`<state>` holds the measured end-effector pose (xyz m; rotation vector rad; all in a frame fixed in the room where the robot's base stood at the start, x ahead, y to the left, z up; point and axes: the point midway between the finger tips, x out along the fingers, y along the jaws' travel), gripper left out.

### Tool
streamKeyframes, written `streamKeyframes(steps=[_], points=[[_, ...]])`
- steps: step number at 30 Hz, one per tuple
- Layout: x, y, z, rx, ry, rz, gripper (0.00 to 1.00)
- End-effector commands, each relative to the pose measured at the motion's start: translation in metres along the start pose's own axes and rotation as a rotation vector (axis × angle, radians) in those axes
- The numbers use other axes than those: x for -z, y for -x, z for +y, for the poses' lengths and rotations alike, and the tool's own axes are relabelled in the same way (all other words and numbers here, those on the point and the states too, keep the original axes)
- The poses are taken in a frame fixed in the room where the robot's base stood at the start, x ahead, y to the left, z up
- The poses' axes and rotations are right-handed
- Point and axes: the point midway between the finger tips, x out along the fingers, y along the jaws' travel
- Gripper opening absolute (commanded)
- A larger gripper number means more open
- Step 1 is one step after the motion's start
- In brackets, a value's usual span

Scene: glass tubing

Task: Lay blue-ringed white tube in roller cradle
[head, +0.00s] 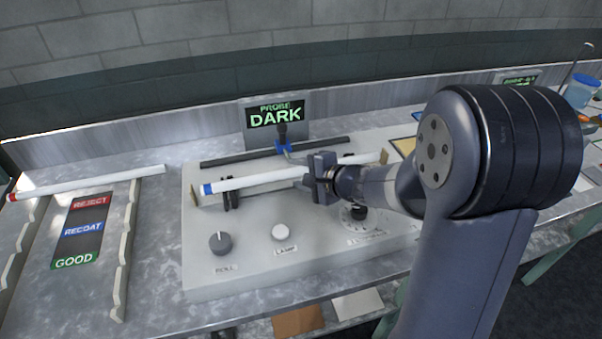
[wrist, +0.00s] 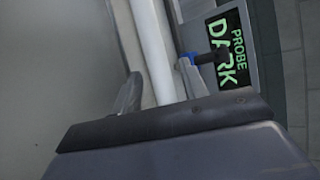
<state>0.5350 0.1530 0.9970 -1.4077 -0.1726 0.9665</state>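The white tube (head: 255,181) with a blue ring (head: 207,189) at its left end lies across the roller cradle (head: 231,198) on the grey console, between two small brownish end plates. It looks level, but its contact with the rollers is too small to tell. My gripper (head: 320,178) is around the tube right of its middle, hiding that stretch. In the wrist view my gripper (wrist: 162,88) has a finger on each side of the tube (wrist: 155,45), with a narrow gap showing at the left finger, so it looks open.
The probe sign (head: 274,115) reads DARK, with a blue-clamped probe (head: 283,145) close behind the tube. A roll knob (head: 220,243) and lamp button (head: 280,232) are in front. A red-ringed tube (head: 90,182) lies on the left rack above the REJECT/RECOAT/GOOD panel (head: 82,231).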

Motion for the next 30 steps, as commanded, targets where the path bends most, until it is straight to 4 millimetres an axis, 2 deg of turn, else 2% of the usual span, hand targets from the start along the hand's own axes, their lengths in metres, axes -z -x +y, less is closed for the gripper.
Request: streamKeyframes(steps=[10, 13, 30], points=[[-0.001, 0.001, -0.002, -0.001, -0.001, 0.000, 0.44], [0.000, 0.008, -0.003, 0.003, 0.000, 0.001, 0.44], [0.001, 0.105, -0.003, 0.003, 0.001, 0.004, 0.44]])
